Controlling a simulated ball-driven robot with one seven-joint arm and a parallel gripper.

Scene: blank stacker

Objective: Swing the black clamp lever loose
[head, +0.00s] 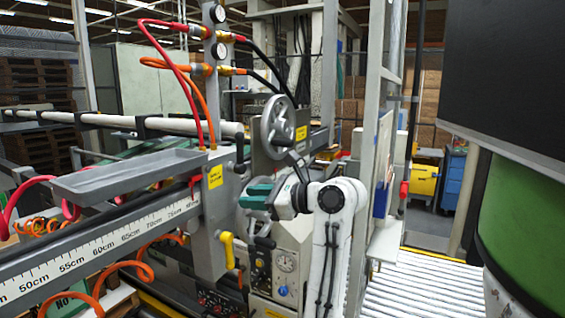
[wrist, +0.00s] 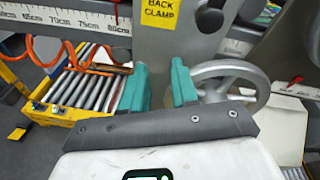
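A black clamp lever (head: 240,150) stands upright on the grey post of the machine, just above and right of a yellow label (head: 215,177). In the wrist view a dark lever-like part (wrist: 210,17) shows at the top edge, right of the yellow "BACK CLAMP" label (wrist: 160,14); its upper end is cut off. My gripper (head: 258,196) has teal fingers and is below and slightly right of the lever, apart from it. In the wrist view the fingers of my gripper (wrist: 160,85) are spread with nothing between them.
A grey handwheel (head: 277,122) is up and right of the lever. A grey tray (head: 130,173) and a scale rail (head: 100,245) are to the left. A yellow handle (head: 227,250) hangs below. Another grey wheel (wrist: 258,75) is right of my fingers.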

